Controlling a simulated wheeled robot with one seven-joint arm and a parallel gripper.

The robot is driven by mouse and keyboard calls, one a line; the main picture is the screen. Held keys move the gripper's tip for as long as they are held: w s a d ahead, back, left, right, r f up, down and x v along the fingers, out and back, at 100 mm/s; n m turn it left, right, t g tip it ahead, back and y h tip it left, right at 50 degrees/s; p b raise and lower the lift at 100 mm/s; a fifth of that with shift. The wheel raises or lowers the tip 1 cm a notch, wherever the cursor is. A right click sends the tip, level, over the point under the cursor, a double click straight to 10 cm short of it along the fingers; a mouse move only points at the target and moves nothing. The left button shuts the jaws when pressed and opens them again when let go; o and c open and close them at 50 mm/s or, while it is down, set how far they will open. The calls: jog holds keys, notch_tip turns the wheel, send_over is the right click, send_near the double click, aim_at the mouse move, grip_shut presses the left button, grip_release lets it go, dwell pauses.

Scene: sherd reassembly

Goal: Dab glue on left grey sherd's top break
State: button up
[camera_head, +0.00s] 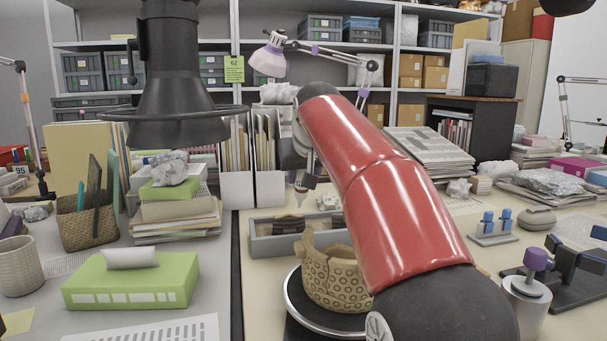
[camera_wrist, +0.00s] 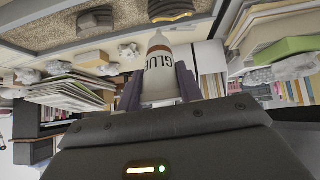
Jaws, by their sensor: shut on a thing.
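A white glue bottle (camera_wrist: 160,70) with an orange-brown band stands between my gripper's fingers (camera_wrist: 160,92) in the wrist view. My gripper is shut on it. In the head view my gripper (camera_head: 306,182) is small and partly hidden by my red arm, with the bottle (camera_head: 300,196) above the grey tray (camera_head: 262,243). The left dark grey-brown sherd (camera_head: 288,224) lies in that tray, below and apart from the bottle. Another sherd (camera_head: 337,220) is to its right, partly hidden by my arm. Two curved sherds (camera_wrist: 95,20) (camera_wrist: 92,58) show in the wrist view; I cannot tell which is left.
A patterned tan pot (camera_head: 332,283) with a broken rim stands on a dark turntable (camera_head: 300,307) in front of the tray, partly behind my arm. A black lamp-like hood (camera_head: 175,90) hangs at left. A green tissue box (camera_head: 130,280) and a blue-pegged stand (camera_head: 493,235) flank the work area.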

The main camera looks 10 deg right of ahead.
jog(key=shift+s+r+p, duration=0.2)
jog(key=shift+r+p, duration=0.5)
jog(key=shift+r, duration=0.2)
jog(key=shift+s+r+p, duration=0.25)
jog(key=shift+r+p, duration=0.45)
jog(key=shift+r, duration=0.25)
jog(key=shift+s+r+p, duration=0.2)
jog(key=shift+r+p, duration=0.5)
jog(key=shift+r, duration=0.2)
jog(key=shift+d, duration=0.1)
